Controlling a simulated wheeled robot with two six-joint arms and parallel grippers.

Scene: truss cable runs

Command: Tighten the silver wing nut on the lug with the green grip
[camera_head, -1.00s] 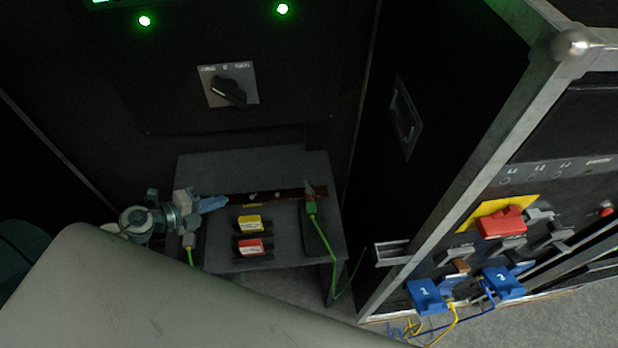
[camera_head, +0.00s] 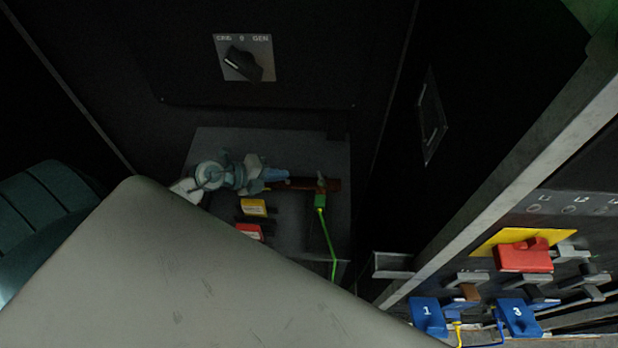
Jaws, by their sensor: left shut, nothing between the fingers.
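The copper-brown bar (camera_head: 302,184) lies across the top of a dark grey stand. At its right end a small pale wing nut (camera_head: 321,181) stands above the lug with the green grip (camera_head: 320,201). A green cable hangs from this grip down the stand's front. My left gripper (camera_head: 286,175) reaches in from the left, over the left part of the bar. Its bluish fingers are shut and empty, pointing right towards the wing nut with a short gap between. The gripper hides the bar's left end. My right gripper is out of view.
A yellow tag (camera_head: 254,207) and a red tag (camera_head: 249,231) sit on the stand (camera_head: 290,235). A rotary switch (camera_head: 243,62) is on the back panel. A metal-edged case with blue connectors (camera_head: 428,316) and a red one (camera_head: 524,256) stands right.

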